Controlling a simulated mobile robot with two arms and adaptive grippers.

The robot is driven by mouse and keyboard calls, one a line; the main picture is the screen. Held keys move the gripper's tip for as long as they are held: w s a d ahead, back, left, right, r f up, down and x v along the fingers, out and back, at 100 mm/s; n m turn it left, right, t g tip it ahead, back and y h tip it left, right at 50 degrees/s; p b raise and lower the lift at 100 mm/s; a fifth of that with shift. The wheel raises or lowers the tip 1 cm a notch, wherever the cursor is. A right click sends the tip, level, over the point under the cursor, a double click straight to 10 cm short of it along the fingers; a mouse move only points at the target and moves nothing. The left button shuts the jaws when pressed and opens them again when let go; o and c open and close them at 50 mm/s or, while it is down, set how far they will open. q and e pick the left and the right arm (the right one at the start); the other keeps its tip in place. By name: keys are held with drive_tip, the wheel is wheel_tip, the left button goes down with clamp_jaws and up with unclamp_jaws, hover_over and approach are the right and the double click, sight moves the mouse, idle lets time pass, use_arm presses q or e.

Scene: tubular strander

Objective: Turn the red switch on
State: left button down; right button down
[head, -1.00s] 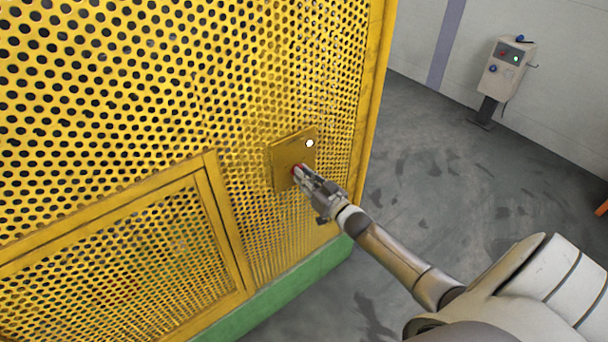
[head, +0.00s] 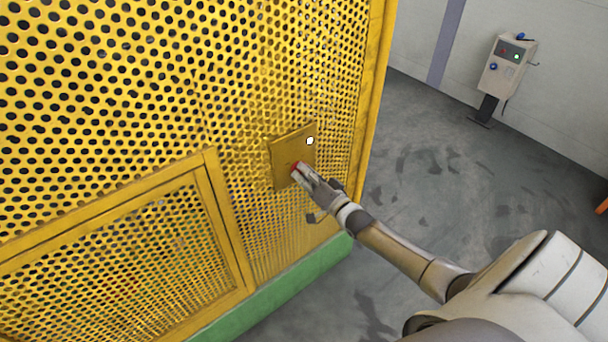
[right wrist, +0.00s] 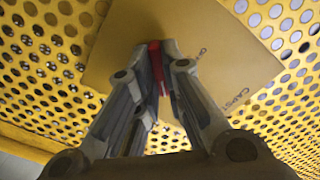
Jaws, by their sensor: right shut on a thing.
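The red switch (head: 294,166) sits on a flat yellow plate (head: 284,152) on the perforated yellow guard. A small white round light (head: 310,141) is at the plate's upper right. My right gripper (head: 299,172) reaches the plate from the lower right and is shut on the switch. In the right wrist view the red switch (right wrist: 155,62) shows as a narrow strip between the two fingers (right wrist: 158,52), which hide much of it. The plate (right wrist: 225,55) there carries partly hidden lettering, tilted in the picture. My left gripper is out of view.
A perforated yellow door panel (head: 120,260) is left of the plate, above a green base (head: 285,290). A grey control box (head: 503,68) on a post stands at the back right. Open grey floor (head: 440,170) lies right of the guard.

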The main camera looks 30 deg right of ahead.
drive_tip(key=shift+f, duration=0.1)
idle(0.4)
drive_tip(key=c, duration=1.5)
unclamp_jaws()
drive_tip(key=shift+c, duration=0.2)
drive_tip(key=s+d, duration=0.1)
drive_tip(key=s, duration=1.1)
